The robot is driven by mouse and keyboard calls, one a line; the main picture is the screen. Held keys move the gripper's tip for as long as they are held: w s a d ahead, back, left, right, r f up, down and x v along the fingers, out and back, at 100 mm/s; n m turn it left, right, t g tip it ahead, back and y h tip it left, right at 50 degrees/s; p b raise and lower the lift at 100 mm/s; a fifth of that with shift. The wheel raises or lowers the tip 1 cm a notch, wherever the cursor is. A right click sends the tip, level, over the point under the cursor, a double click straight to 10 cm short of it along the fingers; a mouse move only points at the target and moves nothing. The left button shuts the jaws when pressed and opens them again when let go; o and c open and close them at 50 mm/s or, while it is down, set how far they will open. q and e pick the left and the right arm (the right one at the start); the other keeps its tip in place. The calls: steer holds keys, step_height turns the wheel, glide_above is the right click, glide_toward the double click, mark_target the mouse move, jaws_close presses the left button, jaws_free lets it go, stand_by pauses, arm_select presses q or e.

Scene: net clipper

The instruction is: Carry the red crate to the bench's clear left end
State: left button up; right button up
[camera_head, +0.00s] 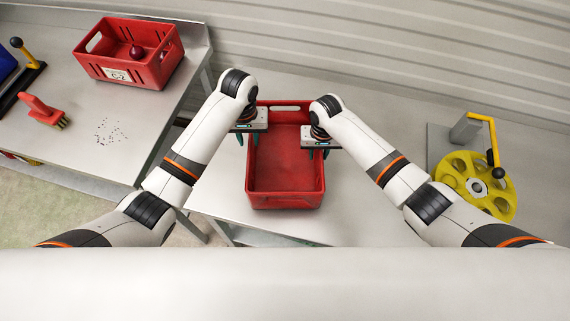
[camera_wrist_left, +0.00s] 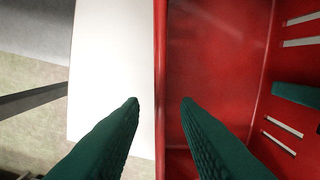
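An empty-looking red crate (camera_head: 285,201) sits on the bench (camera_head: 365,215) in front of me, between my two grippers. My left gripper (camera_head: 248,139) is at its left wall; in the left wrist view its two green fingers (camera_wrist_left: 160,105) stand apart, one on each side of the crate's left wall (camera_wrist_left: 160,60), with gaps showing. My right gripper (camera_head: 318,153) is at the right wall, its fingers apart and seeming to straddle the rim. One green finger of it (camera_wrist_left: 298,95) shows inside the crate in the left wrist view.
A second red crate (camera_head: 117,73), labelled C-2 and holding a dark red round thing (camera_head: 136,51), stands on the left bench (camera_head: 130,105). A red brush (camera_head: 43,111) and a yellow-handled tool (camera_head: 24,60) lie there too. A yellow reel (camera_head: 470,183) stands right. A gap separates the benches.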

arm_select(q)
step_height(320, 180, up, 7)
steer(key=shift+r, duration=0.15)
arm_select(e)
steer(key=shift+r, duration=0.2)
step_height(320, 180, up, 12)
steer(key=shift+f, duration=0.15)
steer(key=shift+f, duration=0.1)
stand_by(0.5)
